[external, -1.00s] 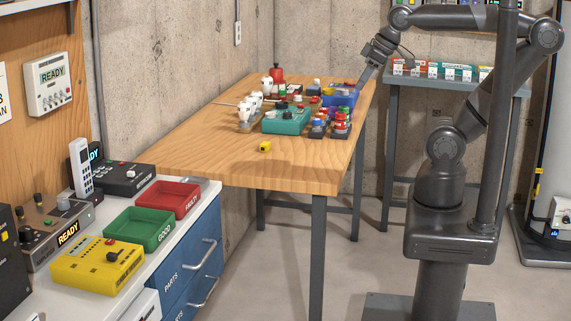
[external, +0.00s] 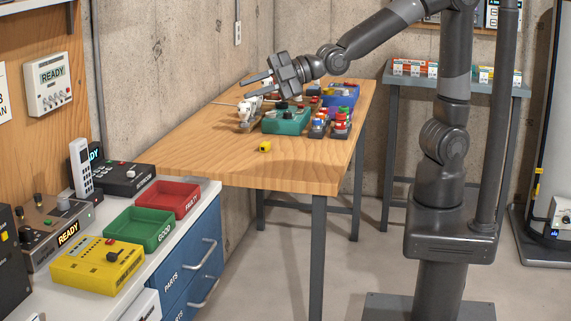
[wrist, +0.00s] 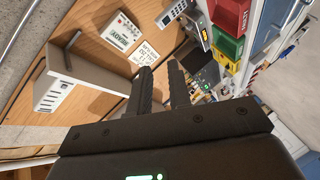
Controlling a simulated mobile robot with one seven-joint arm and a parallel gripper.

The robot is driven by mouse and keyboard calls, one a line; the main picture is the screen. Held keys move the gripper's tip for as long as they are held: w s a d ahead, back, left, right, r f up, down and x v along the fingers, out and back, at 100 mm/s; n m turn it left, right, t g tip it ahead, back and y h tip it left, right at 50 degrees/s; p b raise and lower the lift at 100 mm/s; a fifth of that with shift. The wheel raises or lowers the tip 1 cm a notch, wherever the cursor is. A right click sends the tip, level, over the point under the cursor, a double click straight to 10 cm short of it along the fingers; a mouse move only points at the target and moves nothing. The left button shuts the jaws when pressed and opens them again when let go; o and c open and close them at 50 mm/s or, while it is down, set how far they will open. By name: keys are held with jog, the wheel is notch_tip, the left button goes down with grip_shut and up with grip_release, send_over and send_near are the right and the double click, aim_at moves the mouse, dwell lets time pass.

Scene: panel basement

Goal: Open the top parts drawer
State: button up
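The top parts drawer (external: 190,258) is the upper blue front in the cabinet under the white bench, with a silver bar handle (external: 196,256) and the word PARTS. It looks closed. A second blue drawer (external: 186,303) with its own handle (external: 205,292) is below it. My gripper (external: 256,84) is in the air above the far part of the wooden table, well away from the drawer. Its two fingers point left and are apart, with nothing between them. The fingers also show in the wrist view (wrist: 160,88), with a gap between them.
The wooden table (external: 270,170) stands between my base and the wall, holding a teal box (external: 286,122) and several small controls. The white bench carries a red tray (external: 168,198), a green tray (external: 141,228) and a yellow box (external: 97,265). The floor before the drawers is clear.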

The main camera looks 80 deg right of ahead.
aim_at(206, 254)
jog(key=s+a+f+n+y, duration=0.25)
jog(key=a+n+y, duration=0.5)
jog(key=a, duration=0.95)
notch_tip(206, 254, down, 31)
jog(key=n, duration=0.2)
jog(key=shift+t+h, duration=0.4)
jog(key=shift+h, duration=0.05)
jog(key=x, duration=1)
jog(key=shift+a, duration=0.25)
jog(key=shift+c, duration=0.6)
grip_shut()
